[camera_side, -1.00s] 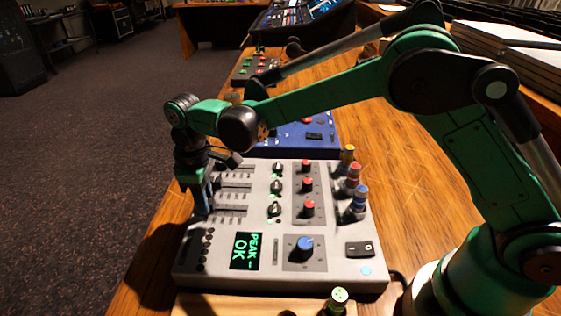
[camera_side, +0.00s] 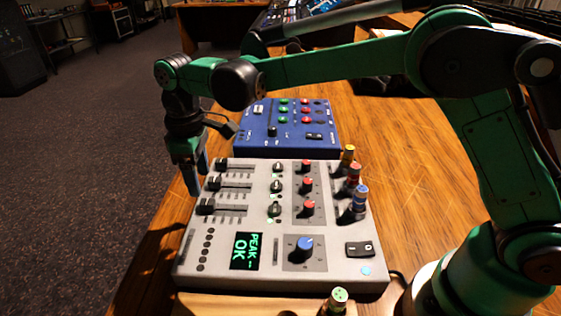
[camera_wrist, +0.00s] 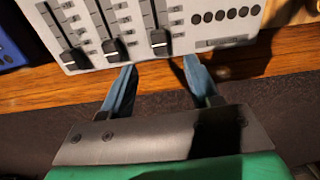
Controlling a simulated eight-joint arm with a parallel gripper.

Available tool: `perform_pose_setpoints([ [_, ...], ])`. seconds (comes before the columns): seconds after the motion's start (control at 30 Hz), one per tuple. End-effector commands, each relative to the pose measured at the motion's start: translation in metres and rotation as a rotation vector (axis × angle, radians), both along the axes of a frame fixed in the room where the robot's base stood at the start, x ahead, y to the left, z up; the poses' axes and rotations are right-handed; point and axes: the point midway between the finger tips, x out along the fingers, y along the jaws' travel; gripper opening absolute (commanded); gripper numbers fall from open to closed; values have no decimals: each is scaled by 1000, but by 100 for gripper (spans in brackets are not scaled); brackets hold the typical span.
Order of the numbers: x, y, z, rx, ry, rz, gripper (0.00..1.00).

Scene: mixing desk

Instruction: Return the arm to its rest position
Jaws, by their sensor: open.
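My gripper (camera_side: 190,174) is at the left edge of the white mixer (camera_side: 330,276) in the side view, pointing down. In the wrist view my gripper (camera_wrist: 158,72) has its two blue fingers apart with nothing between them. The fingertips are near the mixer's edge, by the black slider caps. The white mixer shows in the wrist view too (camera_wrist: 205,45). Its three faders (camera_side: 214,185) all have their caps at the left end of their slots. The mixer's small screen (camera_side: 246,251) reads "PEAK – OK" in green.
A blue mixer (camera_side: 290,143) sits behind the white one. Yellow, red and blue plugs (camera_side: 359,198) stand along the white mixer's right side, and a green-topped plug (camera_side: 337,299) is in front. Wooden desk (camera_side: 420,190) shows at right; open floor (camera_side: 80,170) lies left.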

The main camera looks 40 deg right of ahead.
Motion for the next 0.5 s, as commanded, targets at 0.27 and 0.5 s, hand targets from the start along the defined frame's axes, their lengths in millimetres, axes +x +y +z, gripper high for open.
perform_pose_setpoints([
  [0.27,0,0,1,0,0,0,55],
  [0.5,-9,-24,24,26,-66,-94,55],
])
